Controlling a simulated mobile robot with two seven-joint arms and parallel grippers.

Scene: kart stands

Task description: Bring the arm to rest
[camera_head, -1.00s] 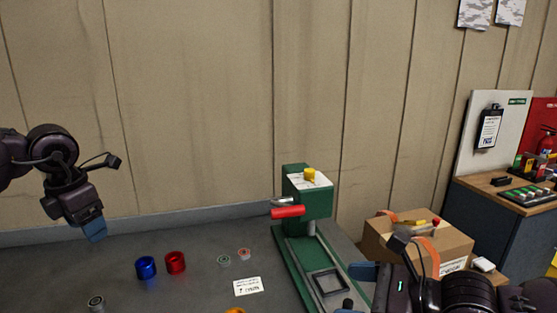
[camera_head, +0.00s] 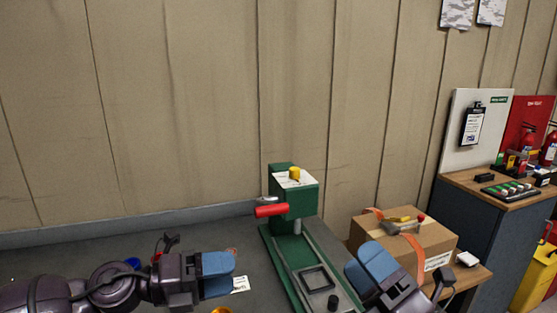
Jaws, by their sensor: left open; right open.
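My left gripper (camera_head: 218,274) reaches in low from the left, over the grey table, with blue finger pads pointing right. It is open and holds nothing that I can see. My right gripper (camera_head: 372,264) is at the lower right, to the right of the green press, with blue pads pointing up and left. It is open and looks empty. The green press (camera_head: 292,205) stands on the table between the two grippers, with a red handle (camera_head: 271,211) and a yellow knob on top.
A blue cup (camera_head: 133,263) is mostly hidden behind my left arm. A white card (camera_head: 241,284) lies beside the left gripper. A cardboard box (camera_head: 425,245) with tools on it stands right of the press. A cabinet (camera_head: 480,230) is further right. The wall is behind.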

